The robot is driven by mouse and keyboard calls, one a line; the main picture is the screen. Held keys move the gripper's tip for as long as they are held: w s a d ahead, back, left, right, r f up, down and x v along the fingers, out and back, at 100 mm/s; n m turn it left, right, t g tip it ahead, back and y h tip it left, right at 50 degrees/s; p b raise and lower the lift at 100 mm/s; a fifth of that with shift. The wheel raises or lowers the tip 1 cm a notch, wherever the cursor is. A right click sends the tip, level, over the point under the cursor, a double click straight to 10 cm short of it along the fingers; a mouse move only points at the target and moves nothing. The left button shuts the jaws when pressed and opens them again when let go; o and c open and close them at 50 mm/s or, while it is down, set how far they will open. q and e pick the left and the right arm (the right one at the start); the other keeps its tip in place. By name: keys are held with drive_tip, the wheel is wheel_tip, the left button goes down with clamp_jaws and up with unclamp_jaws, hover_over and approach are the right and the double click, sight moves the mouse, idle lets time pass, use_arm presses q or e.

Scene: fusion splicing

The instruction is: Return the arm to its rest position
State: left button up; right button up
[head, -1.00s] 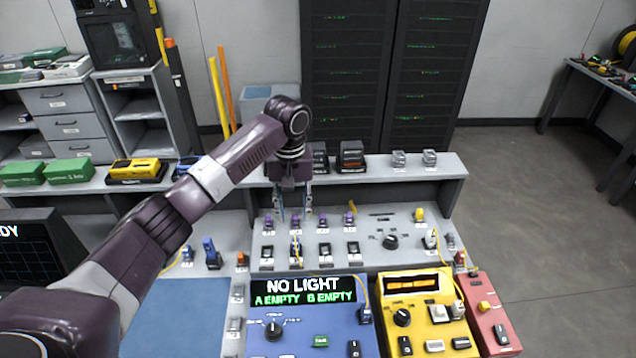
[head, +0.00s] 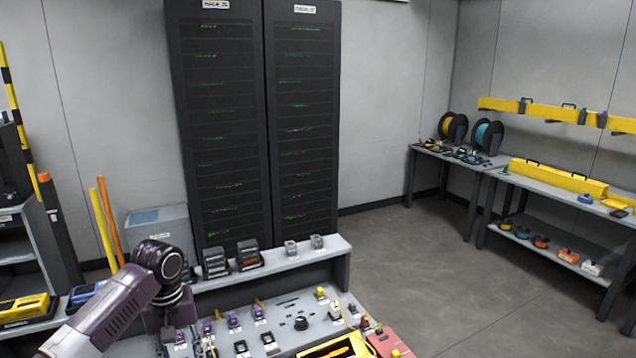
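My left arm comes in from the lower left. Its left gripper (head: 180,346) points down over the left part of the grey sloped panel (head: 335,322), at the bottom of the head view. The fingers look apart, with nothing seen held between them; their tips are near the picture's lower edge and hard to make out. Small purple connectors (head: 233,319) sit on the panel just right of the gripper. My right arm and gripper are not in view.
A grey shelf (head: 290,262) with small devices runs behind the panel, beside my wrist. Two dark racks (head: 222,130) stand behind it. Yellow (head: 104,222) and orange poles stand at left. Open floor (head: 440,270) lies right, before benches with cable spools (head: 453,127).

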use_arm(q)
drive_tip(key=s+d+f+m+t+h, duration=0.1)
drive_tip(key=s+d+f+m, duration=0.5)
drive_tip(key=s+d+f, duration=0.9)
drive_tip(key=s+a+r+m+t, duration=0.1)
drive_tip(key=s+a, duration=0.2)
drive_tip(key=s, duration=0.6)
drive_tip(key=s+a+r+t, duration=0.2)
drive_tip(key=s+a, duration=0.1)
drive_tip(key=s, duration=0.6)
wheel_tip(320, 180, down, 34)
drive_tip(key=s+r+g+b, duration=0.1)
drive_tip(key=s+g+b, duration=0.15)
drive_tip(key=b, duration=0.25)
drive_tip(key=s+a+f+y+b, duration=0.1)
drive_tip(key=s+a+f+b, duration=0.2)
drive_tip(key=s+f, duration=1.3)
wheel_tip(320, 180, down, 2)
drive_tip(key=shift+s+a+m, duration=0.25)
drive_tip(key=shift+m, duration=0.05)
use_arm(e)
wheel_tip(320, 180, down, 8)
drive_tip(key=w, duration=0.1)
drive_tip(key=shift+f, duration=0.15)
use_arm(q)
drive_tip(key=shift+o, duration=0.3)
drive_tip(key=shift+g, duration=0.25)
